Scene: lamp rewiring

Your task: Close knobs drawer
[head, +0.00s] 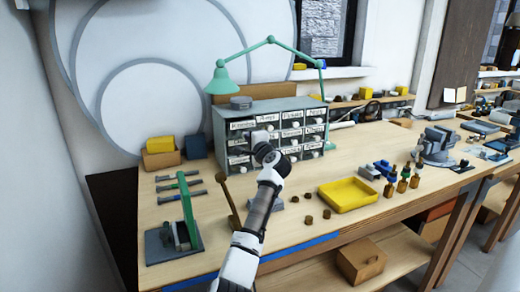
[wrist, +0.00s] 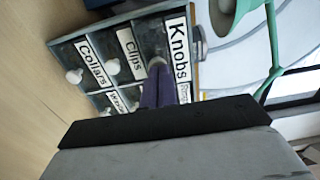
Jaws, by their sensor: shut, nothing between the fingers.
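The grey drawer cabinet (head: 218,130) stands on the bench in the head view, with rows of labelled, white-knobbed drawers. In the wrist view the cabinet appears turned on its side. The knobs drawer, marked by its "Knobs" label (wrist: 179,48), is at the right end of a row there. I cannot tell for sure whether its front stands out from its neighbours. My gripper (wrist: 156,72) is shut and empty, its fingertips at or just in front of the knobs drawer's front, beside the label. Contact is unclear. In the head view my gripper (head: 262,146) hides part of the middle drawers.
A green lamp (head: 222,80) arches over the cabinet. A yellow tray (head: 348,195) lies on the bench to the right, with several small brown pieces near it. A green-handled tool (head: 187,215) stands at the left front. A vise (head: 436,145) is farther right.

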